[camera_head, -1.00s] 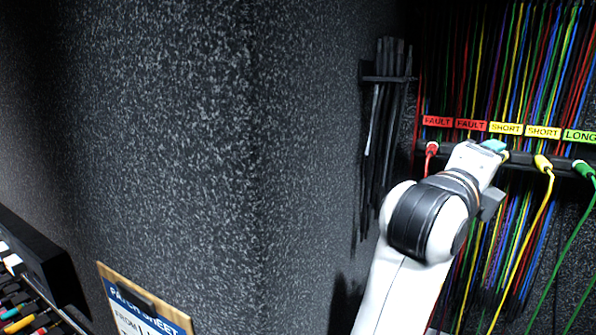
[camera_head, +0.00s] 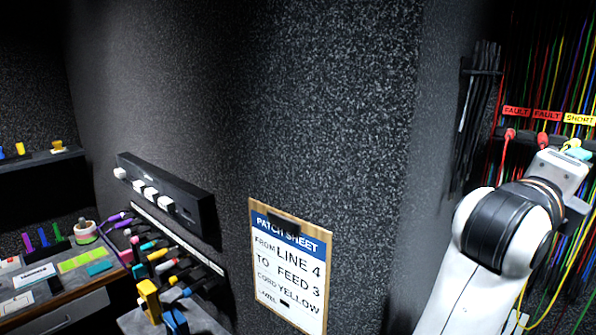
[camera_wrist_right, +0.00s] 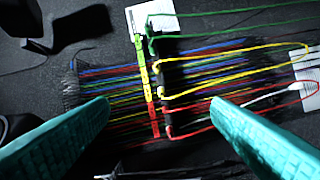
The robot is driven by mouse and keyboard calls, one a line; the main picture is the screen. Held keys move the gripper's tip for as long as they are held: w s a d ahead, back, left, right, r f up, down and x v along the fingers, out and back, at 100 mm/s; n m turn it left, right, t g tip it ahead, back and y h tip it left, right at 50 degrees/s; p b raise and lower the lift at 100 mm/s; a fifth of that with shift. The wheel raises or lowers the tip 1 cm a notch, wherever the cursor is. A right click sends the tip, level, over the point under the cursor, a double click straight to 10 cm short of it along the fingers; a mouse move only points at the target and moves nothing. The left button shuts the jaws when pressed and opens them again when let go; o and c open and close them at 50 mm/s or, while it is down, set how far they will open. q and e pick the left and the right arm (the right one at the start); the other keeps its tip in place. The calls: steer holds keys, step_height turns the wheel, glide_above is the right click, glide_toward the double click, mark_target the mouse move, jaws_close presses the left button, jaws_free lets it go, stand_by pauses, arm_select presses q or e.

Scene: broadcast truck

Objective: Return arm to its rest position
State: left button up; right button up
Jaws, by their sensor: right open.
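My right arm rises from the bottom right of the head view. Its gripper (camera_head: 578,153) is just in front of the cord rack (camera_head: 498,132), below the red and yellow labels. In the right wrist view my right gripper (camera_wrist_right: 160,105) has its two teal fingers wide apart with nothing held between them. The rack's label strip (camera_wrist_right: 147,75) and plugged cords lie beyond the fingertips. My left gripper is in neither view.
Red plugs (camera_head: 509,134) with hanging cords are beside my right gripper. Black straps (camera_head: 478,115) hang left of the rack. A patch sheet clipboard (camera_head: 290,265) is on the dark wall. A desk (camera_head: 60,318) and a patch panel with coloured plugs are at the left.

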steer(key=a+f+n+y, duration=0.3)
steer(key=f+n+y, duration=0.2)
steer(key=f+n, duration=0.9)
steer(key=a+f+n+y, duration=0.3)
steer(key=f+n+y, duration=0.35)
steer(key=f, duration=1.35)
steer(key=s+a+f+n+g+y, duration=0.2)
steer(key=s+a+f+n+g, duration=0.15)
steer(key=s+f+n, duration=0.55)
steer(key=s+a+f+n+g+y, duration=0.2)
steer(key=s+a+f+n+g, duration=0.15)
steer(key=s+f, duration=0.5)
steer(key=s+f+n+b, duration=0.1)
steer(key=s+f, duration=0.1)
steer(key=f, duration=1.1)
steer(key=s+f, duration=0.2)
steer(key=f, duration=1.2)
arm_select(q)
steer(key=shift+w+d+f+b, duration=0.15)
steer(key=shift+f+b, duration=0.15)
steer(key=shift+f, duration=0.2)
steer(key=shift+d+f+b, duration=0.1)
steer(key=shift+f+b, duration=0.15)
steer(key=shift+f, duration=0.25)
arm_select(e)
steer(key=s+d+f+g, duration=0.1)
steer(key=s+d+f, duration=0.1)
steer(key=s+f, duration=1.4)
steer(key=shift+d+g, duration=0.3)
steer(key=shift+g, duration=0.1)
